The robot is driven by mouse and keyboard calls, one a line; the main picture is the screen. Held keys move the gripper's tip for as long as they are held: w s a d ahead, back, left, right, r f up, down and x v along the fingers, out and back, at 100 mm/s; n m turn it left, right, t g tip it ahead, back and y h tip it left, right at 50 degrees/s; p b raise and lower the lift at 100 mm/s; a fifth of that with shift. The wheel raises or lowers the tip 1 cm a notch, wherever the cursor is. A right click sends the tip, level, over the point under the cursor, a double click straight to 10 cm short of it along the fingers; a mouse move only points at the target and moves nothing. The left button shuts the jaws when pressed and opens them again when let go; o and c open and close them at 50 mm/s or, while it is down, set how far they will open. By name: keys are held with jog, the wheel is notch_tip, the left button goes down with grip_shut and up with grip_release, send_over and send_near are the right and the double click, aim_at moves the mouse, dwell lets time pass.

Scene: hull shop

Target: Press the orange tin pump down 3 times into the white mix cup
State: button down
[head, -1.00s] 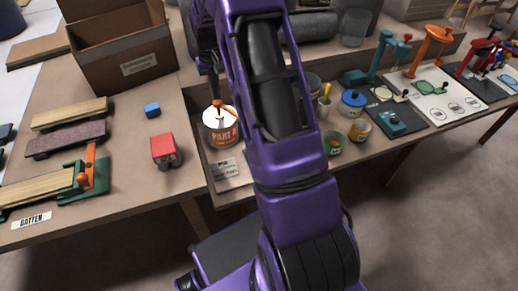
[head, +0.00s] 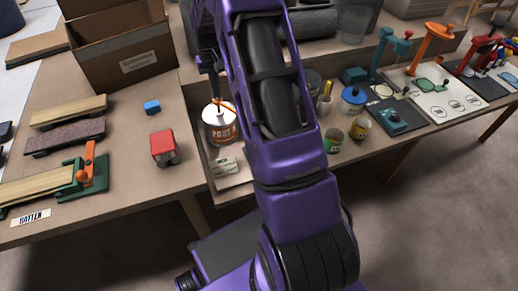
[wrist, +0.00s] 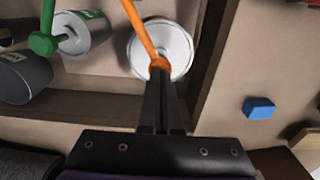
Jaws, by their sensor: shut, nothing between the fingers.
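The tin with the orange "PART A" label (head: 222,136) stands upright on the bench, left of my arm in the head view. Its orange pump (wrist: 138,22) points toward the top of the wrist view, above the round pale lid (wrist: 180,48). My gripper (wrist: 160,72) is shut and empty. Its fingertips overlap the pump's head in the wrist view and seem to touch it from above. In the head view the fingers (head: 214,90) come down onto the pump. I cannot make out the white mix cup; my arm may hide it.
A tin with a green pump (wrist: 86,32) and a dark container (wrist: 22,76) stand left in the wrist view. A blue block (head: 152,107), a red block (head: 164,146) and a cardboard box (head: 125,50) are left of the tin. Small cups (head: 333,140) stand right of my arm.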

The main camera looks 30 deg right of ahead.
jog(key=shift+s+f+b, duration=0.1)
jog(key=shift+f+b, duration=0.4)
jog(key=shift+f, duration=0.55)
jog(key=shift+r, duration=0.2)
jog(key=shift+r+p, duration=1.05)
jog(key=shift+r, duration=0.25)
notch_tip(320, 180, up, 6)
jog(key=p, duration=0.4)
